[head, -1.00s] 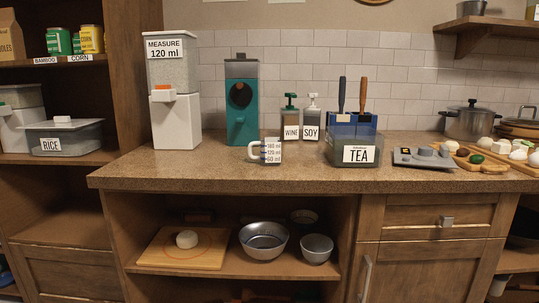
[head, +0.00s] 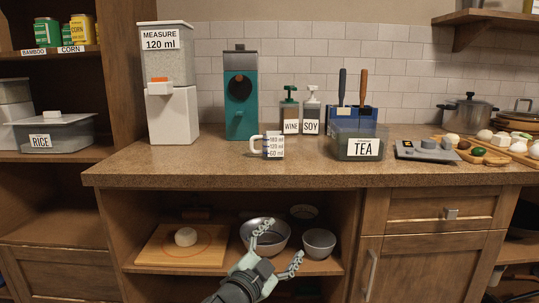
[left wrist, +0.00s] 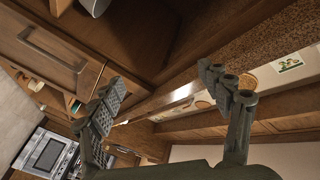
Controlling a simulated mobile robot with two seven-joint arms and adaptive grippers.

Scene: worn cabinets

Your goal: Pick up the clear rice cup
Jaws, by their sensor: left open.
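The clear rice cup (head: 273,146) stands upright on the counter. It has a white handle on its left side and volume marks on a white label. My left gripper (head: 281,241) is open and empty in the head view, below the counter edge and in front of the open shelf. The cup is above it and apart from it. The left wrist view shows the two spread fingers (left wrist: 163,76) with nothing between them; the cup is not seen there. My right gripper is not in view.
The rice dispenser (head: 172,115) and teal machine (head: 241,100) stand behind and left of the cup. Wine (head: 290,118) and soy (head: 311,120) bottles are behind it. The tea container (head: 358,148) is to its right. The counter edge (head: 300,175) lies between gripper and cup.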

